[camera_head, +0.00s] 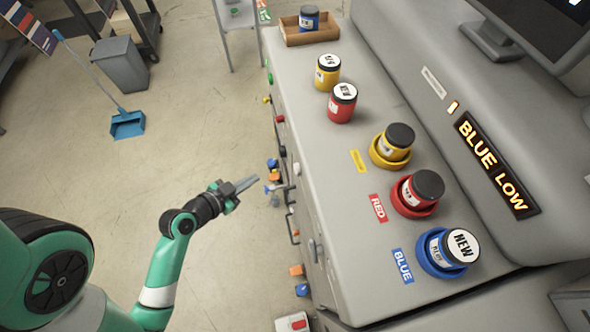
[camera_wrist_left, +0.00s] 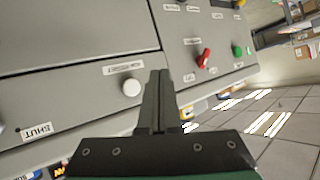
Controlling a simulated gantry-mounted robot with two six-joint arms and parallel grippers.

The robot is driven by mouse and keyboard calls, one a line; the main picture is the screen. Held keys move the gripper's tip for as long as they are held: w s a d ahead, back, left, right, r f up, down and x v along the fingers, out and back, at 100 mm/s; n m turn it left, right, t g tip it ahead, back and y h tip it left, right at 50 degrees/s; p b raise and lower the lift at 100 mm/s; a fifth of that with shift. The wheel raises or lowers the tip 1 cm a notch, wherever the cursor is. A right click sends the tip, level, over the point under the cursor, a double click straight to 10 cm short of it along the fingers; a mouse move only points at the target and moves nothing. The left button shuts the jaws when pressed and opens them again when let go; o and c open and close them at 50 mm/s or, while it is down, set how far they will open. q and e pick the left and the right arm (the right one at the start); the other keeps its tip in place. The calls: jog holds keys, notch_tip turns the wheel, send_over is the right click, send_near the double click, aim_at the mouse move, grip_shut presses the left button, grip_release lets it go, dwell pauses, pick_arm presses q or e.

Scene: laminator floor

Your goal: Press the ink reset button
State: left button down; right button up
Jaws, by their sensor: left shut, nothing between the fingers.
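My left gripper (camera_head: 255,179) is shut and empty, held in front of the machine's side panel. In the left wrist view its closed fingers (camera_wrist_left: 158,78) point at the grey panel. A round white button (camera_wrist_left: 131,87) sits just left of the fingertips, under a small upside-down label too blurred to read for sure. In the head view a white button (camera_head: 282,151) shows on the panel's edge, above and right of the gripper. No touch between fingers and button can be made out. My right gripper is not in view.
A red knob (camera_wrist_left: 204,58) and a green button (camera_wrist_left: 238,51) are further right on the panel. On top, a display (camera_head: 495,165) reads BLUE LOW. A blue holder (camera_head: 425,262) bears an ink jar marked NEW.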

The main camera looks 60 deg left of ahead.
aim_at(297, 169)
pick_arm(q)
jog(key=w+d+p, duration=0.2)
jog(key=w, duration=0.6)
jog(key=shift+w, duration=0.3)
jog(key=shift+d, duration=0.1)
dwell(1.7)
jog(key=shift+w+d+p, duration=0.1)
jog(key=shift+w+p, duration=0.2)
jog(key=shift+w, duration=0.1)
jog(key=shift+w+d, duration=0.15)
jog(key=shift+w, duration=0.4)
dwell(0.6)
jog(key=shift+s, duration=0.1)
jog(key=shift+s+a+p, duration=0.25)
jog(key=shift+s+p, duration=0.2)
jog(key=shift+s, duration=0.35)
